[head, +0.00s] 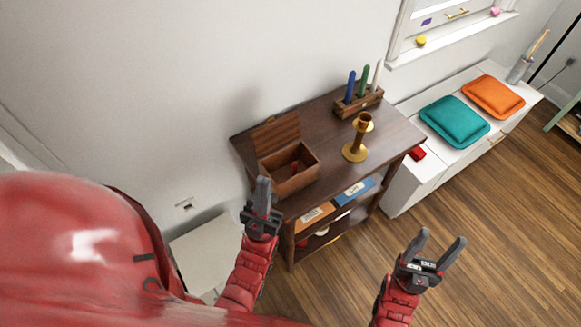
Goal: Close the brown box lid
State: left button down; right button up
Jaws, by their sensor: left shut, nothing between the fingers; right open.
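A small brown box (291,180) stands on the dark wooden console table (327,142), near its left end. Its lid (276,133) stands raised at the back, and a small red thing shows inside. My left gripper (263,184) is shut and empty. In the picture it overlaps the box's front left corner; I cannot tell whether it touches. My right gripper (437,246) is open and empty, in front of the table to the right, over the floor.
A brass candlestick (357,140) stands right of the box. Behind it is a wooden holder (358,104) with blue, green and white candles. Books (352,192) lie on the shelf below. A white bench (478,150) with teal (455,121) and orange (493,97) cushions is at the right.

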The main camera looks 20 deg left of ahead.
aim_at(277, 133)
jog(key=i+l+u, duration=0.1)
jog(key=u, duration=0.3)
jog(key=i+l+u, duration=0.2)
jog(key=u, duration=0.15)
jog(key=i+l+u, duration=0.1)
jog(key=u, duration=0.3)
jog(key=k+l, duration=0.05)
jog(key=l, duration=0.05)
